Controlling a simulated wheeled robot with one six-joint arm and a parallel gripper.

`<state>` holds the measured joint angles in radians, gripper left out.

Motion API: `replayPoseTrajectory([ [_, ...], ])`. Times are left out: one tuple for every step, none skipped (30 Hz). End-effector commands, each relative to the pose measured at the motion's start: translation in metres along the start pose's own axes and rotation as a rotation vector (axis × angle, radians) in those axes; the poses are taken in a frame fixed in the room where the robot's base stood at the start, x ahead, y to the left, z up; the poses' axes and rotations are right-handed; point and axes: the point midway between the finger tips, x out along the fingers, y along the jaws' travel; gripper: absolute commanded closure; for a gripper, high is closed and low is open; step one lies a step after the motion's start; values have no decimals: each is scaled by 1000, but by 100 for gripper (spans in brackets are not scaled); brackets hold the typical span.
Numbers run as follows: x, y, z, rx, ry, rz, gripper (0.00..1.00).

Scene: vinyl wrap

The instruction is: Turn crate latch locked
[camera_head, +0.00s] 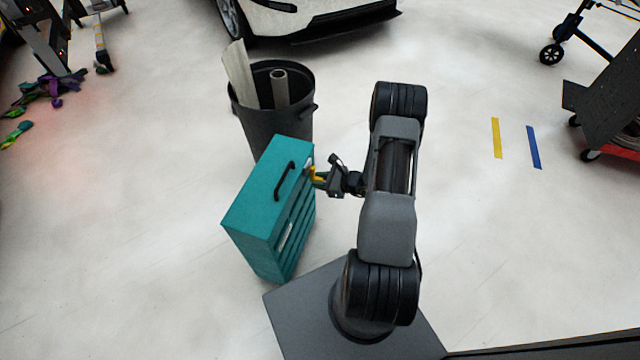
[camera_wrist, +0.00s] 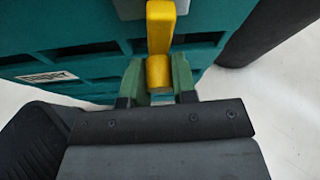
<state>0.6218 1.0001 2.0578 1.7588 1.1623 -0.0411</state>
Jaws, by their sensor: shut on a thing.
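The teal crate (camera_head: 262,200) stands upright on the floor left of my arm, with a dark handle on its top. Its yellow latch (camera_head: 313,173) is on the upper part of the side facing my arm. In the wrist view the yellow latch (camera_wrist: 160,32) hangs from a grey mount on the crate (camera_wrist: 90,60), pointing down toward me. My gripper (camera_head: 322,177) reaches the crate from the right. In the wrist view its two green fingers (camera_wrist: 159,80) are shut on the lower end of the latch, one on each side.
A dark bin (camera_head: 275,110) holding a tube and a pale sheet stands just behind the crate. A car (camera_head: 300,18) is at the back. A dark wheeled cart (camera_head: 608,95) is at the right. The floor left of the crate is clear.

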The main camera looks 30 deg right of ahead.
Motion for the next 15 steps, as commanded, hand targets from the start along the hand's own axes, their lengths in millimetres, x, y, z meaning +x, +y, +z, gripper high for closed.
replayPoseTrajectory([
  [2,1,-3,-41,-3,-16,98],
  [2,1,-3,-66,-3,-25,98],
  [2,1,-3,-97,-4,-39,98],
  [2,1,-3,-122,-4,-49,98],
  [2,1,-3,-145,-4,-58,98],
  [2,1,-3,-173,-4,-70,98],
  [2,1,-3,-196,-5,-79,97],
  [2,1,-3,-216,-5,-87,97],
  [2,1,-3,-241,-4,-98,96],
  [2,1,-3,-260,-5,-105,96],
  [2,1,-3,-280,-5,-113,95],
  [2,1,-2,-301,-5,-122,95],
  [2,1,-2,-316,-5,-128,94],
  [2,2,-2,-332,-5,-133,94],
  [2,1,-2,-350,-6,-141,94],
])
